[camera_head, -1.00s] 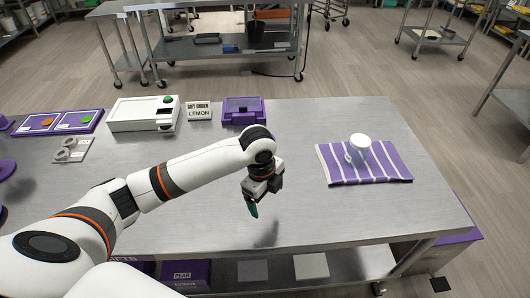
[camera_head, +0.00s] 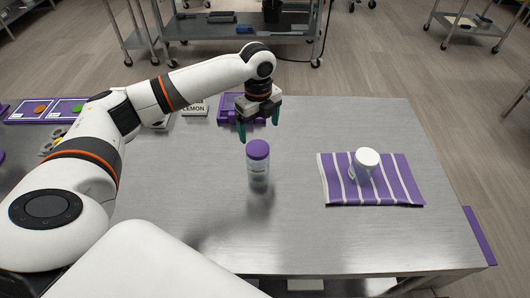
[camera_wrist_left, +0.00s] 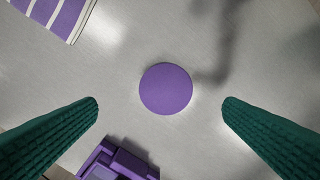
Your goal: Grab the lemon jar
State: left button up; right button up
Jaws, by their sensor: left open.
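A jar with a purple lid (camera_head: 258,150) and a clear body stands upright on the steel table; I cannot read its label. In the left wrist view its round lid (camera_wrist_left: 166,88) shows from above, between the two green fingers and apart from both. My left gripper (camera_head: 259,124) is open and empty, above the table and the jar, with its fingers pointing down. My right gripper is not in view.
A white-lidded jar (camera_head: 367,158) sits on a purple striped cloth (camera_head: 405,182) at the right. A purple box (camera_head: 226,104) lies behind my left gripper. Cards with gummies (camera_head: 66,107) lie at the far left. The table around the purple-lidded jar is clear.

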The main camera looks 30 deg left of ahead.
aim_at(257, 147)
pick_arm(q)
jog(key=f, duration=0.2)
jog(key=s+f, duration=0.1)
jog(key=f, duration=0.2)
jog(key=shift+p, duration=0.4)
jog(key=shift+f, duration=0.3)
notch_tip(257, 147, down, 4)
jog(key=shift+w+a+f+p, duration=0.1)
jog(key=shift+a+f+p, duration=0.05)
jog(key=shift+p, duration=0.55)
jog(key=shift+f, duration=0.5)
jog(key=c, duration=1.1)
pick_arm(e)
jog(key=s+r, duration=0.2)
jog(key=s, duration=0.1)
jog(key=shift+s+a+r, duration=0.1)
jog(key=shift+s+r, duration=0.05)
